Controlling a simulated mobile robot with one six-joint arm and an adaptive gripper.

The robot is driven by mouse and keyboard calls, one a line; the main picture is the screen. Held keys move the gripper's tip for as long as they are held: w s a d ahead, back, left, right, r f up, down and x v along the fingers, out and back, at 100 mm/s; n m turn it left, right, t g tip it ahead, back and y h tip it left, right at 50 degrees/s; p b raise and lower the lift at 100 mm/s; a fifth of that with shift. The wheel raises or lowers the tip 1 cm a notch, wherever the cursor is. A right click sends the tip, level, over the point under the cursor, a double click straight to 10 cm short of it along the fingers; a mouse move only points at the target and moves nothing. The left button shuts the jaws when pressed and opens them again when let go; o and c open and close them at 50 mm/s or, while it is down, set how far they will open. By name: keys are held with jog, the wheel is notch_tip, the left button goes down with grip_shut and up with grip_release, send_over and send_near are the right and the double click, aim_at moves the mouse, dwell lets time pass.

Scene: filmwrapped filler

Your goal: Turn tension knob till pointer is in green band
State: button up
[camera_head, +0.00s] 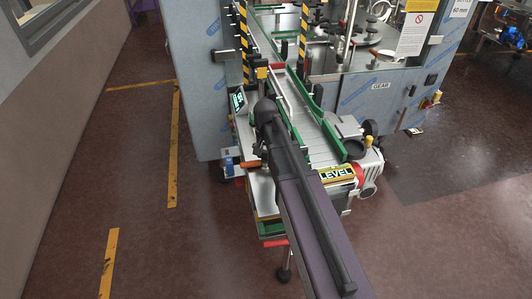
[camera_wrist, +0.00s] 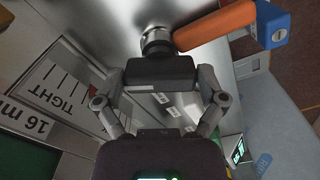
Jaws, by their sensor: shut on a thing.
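The tension knob appears in the wrist view as a dark block-shaped grip (camera_wrist: 160,70) in front of a silver metal collar (camera_wrist: 156,40). My gripper (camera_wrist: 163,84) has one finger on each side of the knob and is shut on it. A white scale plate (camera_wrist: 62,88) marked TIGHT, with tick lines, lies left of the gripper. In the head view my arm hides the knob and the fingertips.
An orange handle (camera_wrist: 215,27) with a blue end block (camera_wrist: 275,24) lies close above right of the knob. A "16 mm" label (camera_wrist: 25,118) is at left. In the head view, green-railed conveyor (camera_head: 318,146) runs beside my arm; open floor (camera_head: 140,220) lies left.

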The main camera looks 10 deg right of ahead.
jog(key=n, duration=0.4)
jog(key=shift+s+d+n, duration=0.1)
jog(key=shift+n, duration=0.3)
jog(key=o, duration=0.8)
jog(key=shift+m, duration=0.4)
